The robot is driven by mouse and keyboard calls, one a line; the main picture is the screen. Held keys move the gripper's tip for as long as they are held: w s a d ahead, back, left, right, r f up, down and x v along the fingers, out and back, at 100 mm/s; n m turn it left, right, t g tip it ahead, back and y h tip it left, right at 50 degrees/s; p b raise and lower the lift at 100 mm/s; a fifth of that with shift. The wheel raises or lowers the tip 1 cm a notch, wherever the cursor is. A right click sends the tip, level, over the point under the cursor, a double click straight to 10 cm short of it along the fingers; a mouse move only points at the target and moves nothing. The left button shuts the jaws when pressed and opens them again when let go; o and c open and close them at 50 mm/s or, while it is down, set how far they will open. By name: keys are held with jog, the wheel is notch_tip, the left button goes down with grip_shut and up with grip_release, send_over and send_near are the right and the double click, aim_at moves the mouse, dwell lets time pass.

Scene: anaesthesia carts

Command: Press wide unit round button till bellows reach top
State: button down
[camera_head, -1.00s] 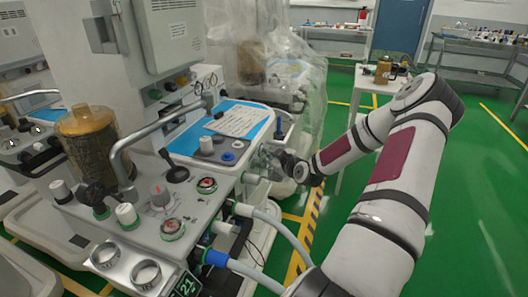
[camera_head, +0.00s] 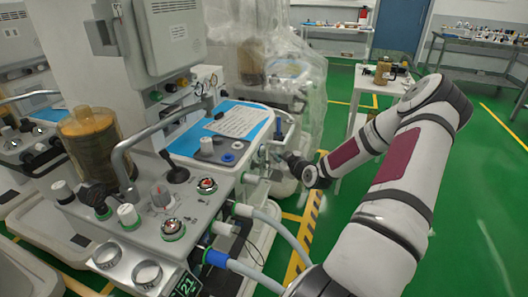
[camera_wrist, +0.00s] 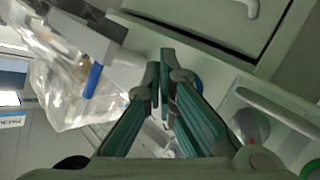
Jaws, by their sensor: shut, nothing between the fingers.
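The wide unit (camera_head: 225,190) is the grey-white cart filling the left of the head view. Its bellows cylinder (camera_head: 95,148) has an amber top and a dark ridged body, at the cart's left. Round knobs and dials sit on the cart, including a blue round one (camera_head: 228,158) near its right corner. I cannot tell which is the round button. My gripper (camera_head: 276,153) is just right of that corner, small and partly blurred into the hoses. In the wrist view its green fingers (camera_wrist: 165,58) are shut and empty. A blue round part (camera_wrist: 197,84) shows partly behind the right finger.
A curved metal rail (camera_head: 150,130) rises over the cart top. Hoses (camera_head: 275,225) run from its front beside my arm. A plastic-draped cart (camera_head: 300,75) stands behind. A white table (camera_head: 375,82) is farther back. Green floor at right is open.

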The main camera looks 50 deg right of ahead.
jog(key=s, duration=0.1)
jog(key=s+d+p, duration=0.1)
jog(key=s, duration=0.1)
jog(key=shift+s+d, duration=0.25)
jog(key=shift+s, duration=0.15)
dwell(0.9)
